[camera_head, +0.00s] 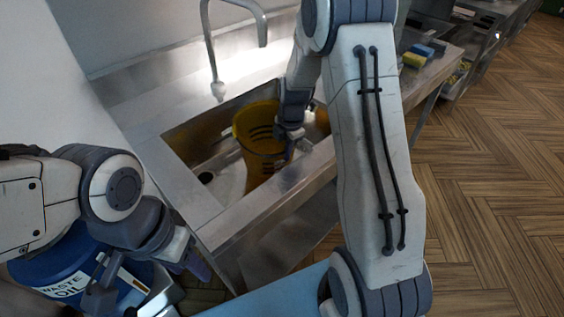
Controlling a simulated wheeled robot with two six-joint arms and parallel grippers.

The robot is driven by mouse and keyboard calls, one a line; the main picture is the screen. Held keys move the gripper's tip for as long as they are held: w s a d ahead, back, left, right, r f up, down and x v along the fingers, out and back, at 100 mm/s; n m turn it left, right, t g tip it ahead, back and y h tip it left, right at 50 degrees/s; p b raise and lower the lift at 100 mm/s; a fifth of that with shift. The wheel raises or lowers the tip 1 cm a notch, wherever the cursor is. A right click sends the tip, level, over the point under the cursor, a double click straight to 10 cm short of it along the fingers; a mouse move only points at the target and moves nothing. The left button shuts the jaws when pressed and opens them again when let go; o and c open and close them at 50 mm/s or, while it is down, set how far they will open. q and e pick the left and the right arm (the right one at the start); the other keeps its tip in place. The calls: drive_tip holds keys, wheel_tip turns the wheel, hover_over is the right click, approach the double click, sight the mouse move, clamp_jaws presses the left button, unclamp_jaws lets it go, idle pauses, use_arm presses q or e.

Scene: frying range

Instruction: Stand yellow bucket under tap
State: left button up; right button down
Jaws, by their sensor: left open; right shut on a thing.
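The yellow bucket (253,134) is inside the steel sink basin (226,184), upright or slightly tilted. My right gripper (290,142) is at the bucket's right side, shut on it. My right arm hides part of the basin's right end. The tap (263,30) rises behind the sink, and its spout end is above and behind the bucket in the picture. I cannot tell whether the bucket touches the basin floor. My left gripper (128,288) is open and empty at the lower left, in front of the blue drum.
A blue drum (52,268) labelled waste oil stands at the lower left, close to my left arm. A yellow sponge (414,60) and a blue one (423,50) lie on the counter at the right. The drain (206,178) shows left of the bucket. The wooden floor (490,180) is clear.

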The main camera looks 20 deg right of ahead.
sight(284, 165)
drive_tip(key=shift+f, duration=1.95)
drive_tip(key=shift+f, duration=0.2)
drive_tip(key=c, duration=0.9)
unclamp_jaws()
drive_tip(key=shift+c, duration=0.2)
drive_tip(key=shift+r, duration=0.1)
